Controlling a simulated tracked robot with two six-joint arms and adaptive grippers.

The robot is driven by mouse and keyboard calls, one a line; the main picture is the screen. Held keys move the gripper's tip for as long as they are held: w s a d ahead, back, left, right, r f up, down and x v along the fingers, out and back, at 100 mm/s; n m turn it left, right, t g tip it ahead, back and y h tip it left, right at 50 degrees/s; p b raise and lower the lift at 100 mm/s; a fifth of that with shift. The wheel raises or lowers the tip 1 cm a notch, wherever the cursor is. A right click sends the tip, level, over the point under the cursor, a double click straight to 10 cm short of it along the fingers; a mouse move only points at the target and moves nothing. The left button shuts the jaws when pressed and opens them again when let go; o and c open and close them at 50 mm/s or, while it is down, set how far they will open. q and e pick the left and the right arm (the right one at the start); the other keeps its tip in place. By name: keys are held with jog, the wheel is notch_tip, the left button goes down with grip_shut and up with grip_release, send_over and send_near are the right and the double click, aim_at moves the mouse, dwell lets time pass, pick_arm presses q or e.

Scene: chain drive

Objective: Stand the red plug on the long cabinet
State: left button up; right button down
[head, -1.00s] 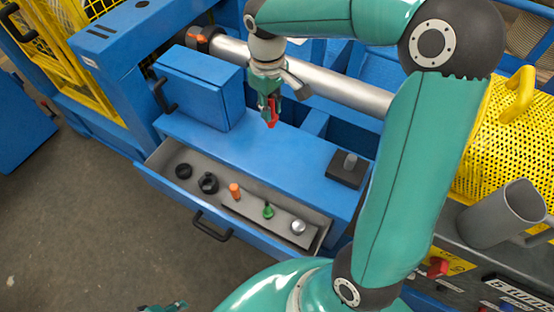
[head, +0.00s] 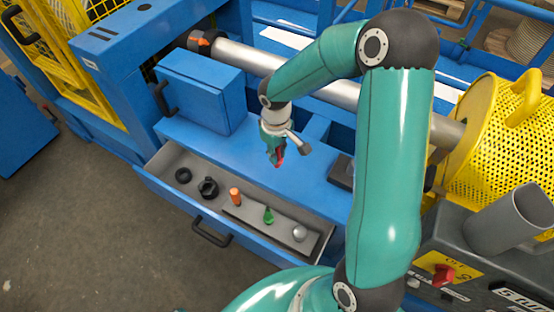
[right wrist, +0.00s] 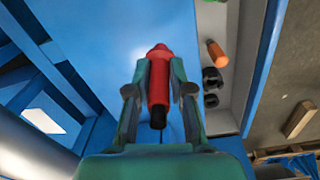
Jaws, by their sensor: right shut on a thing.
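The red plug (right wrist: 158,80) is held between the fingers of my right gripper (right wrist: 158,95) in the right wrist view. It has a red body with a dark end. In the head view the plug (head: 279,158) shows as a small red piece at my right gripper (head: 273,150), low over the blue top of the long cabinet (head: 235,150). I cannot tell whether the plug touches the top. My left gripper is not clearly in view.
The open drawer (head: 160,166) in front holds a black ring (head: 183,175), a black nut (head: 208,188), an orange plug (head: 235,196), a green plug (head: 268,215) and a silver knob (head: 299,233). A blue box (head: 200,90) and a dark block (head: 341,171) stand on the cabinet top.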

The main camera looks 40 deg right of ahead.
jog(key=shift+f, duration=1.8)
jog(key=shift+f, duration=0.1)
jog(key=c, duration=1)
grip_release()
jog(key=shift+c, duration=0.2)
jog(key=shift+r, duration=0.2)
notch_tip(320, 180, up, 12)
jog(key=shift+a+f+p, duration=0.1)
jog(key=shift+a+p, duration=0.05)
jog(key=shift+p, duration=0.15)
